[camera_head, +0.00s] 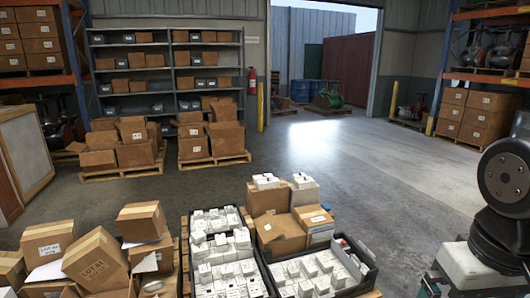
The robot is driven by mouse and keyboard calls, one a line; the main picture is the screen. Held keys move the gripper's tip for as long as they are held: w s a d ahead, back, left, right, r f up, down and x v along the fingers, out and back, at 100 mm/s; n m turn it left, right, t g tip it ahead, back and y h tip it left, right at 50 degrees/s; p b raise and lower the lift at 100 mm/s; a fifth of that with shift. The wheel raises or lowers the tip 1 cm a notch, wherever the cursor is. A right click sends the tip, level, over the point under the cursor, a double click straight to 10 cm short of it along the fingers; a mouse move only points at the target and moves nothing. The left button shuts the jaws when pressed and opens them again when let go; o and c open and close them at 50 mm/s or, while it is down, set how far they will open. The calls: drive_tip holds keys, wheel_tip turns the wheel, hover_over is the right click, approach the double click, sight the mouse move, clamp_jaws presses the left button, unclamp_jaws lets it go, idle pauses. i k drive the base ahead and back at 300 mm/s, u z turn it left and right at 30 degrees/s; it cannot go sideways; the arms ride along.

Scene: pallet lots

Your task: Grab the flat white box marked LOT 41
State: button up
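I cannot make out a flat white box with a readable LOT 41 mark. A brown carton (96,262) at the lower left carries LOT print whose number is too small to read surely, and another brown carton (48,240) beside it has similar print. My gripper is out of view; only a dark part of my arm shows at the right edge.
Two black crates, left (196,222) and right (368,268), hold many small white boxes on the near pallet. Loaded pallets (215,160) and grey shelves (164,46) stand behind. Yellow posts (260,107) flank the open doorway. The concrete floor (370,170) at centre right is clear.

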sight(246, 266)
drive_tip(key=z, duration=0.25)
drive_tip(key=i, duration=1.2)
drive_tip(key=u, duration=0.8)
drive_tip(key=i, duration=0.65)
drive_tip(key=u, duration=0.55)
